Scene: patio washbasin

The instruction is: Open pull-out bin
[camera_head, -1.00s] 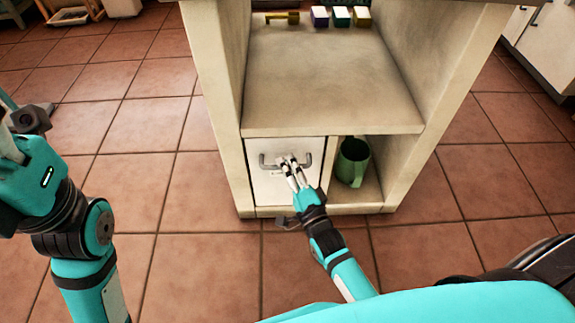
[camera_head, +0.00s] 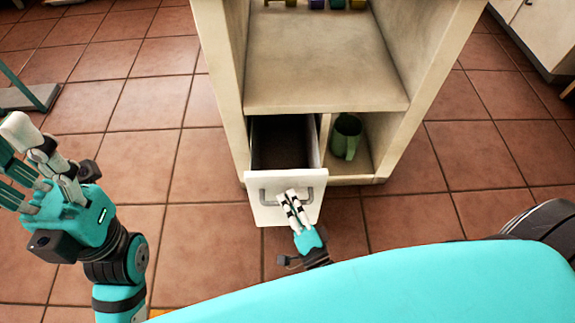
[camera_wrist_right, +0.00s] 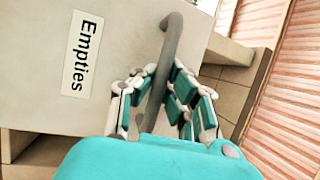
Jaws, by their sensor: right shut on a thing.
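The pull-out bin (camera_head: 262,214) is a white-fronted drawer at the lower left of the cabinet, standing partly out, with its dark inside (camera_head: 282,150) showing. A grey bar handle (camera_head: 270,196) runs across its front. My right gripper (camera_head: 291,200) is shut on this handle. In the right wrist view the fingers (camera_wrist_right: 160,95) are on both sides of the grey handle (camera_wrist_right: 172,60), beside a label reading "Empties" (camera_wrist_right: 82,52). My left gripper (camera_head: 40,165) is at the left, away from the cabinet, with its fingers apart and nothing in them.
A green mug (camera_head: 346,137) stands in the compartment right of the bin. The open shelf (camera_head: 320,70) above holds small coloured items at its back. Tiled floor (camera_head: 150,160) is clear on the left and right of the cabinet. My own teal body covers the bottom.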

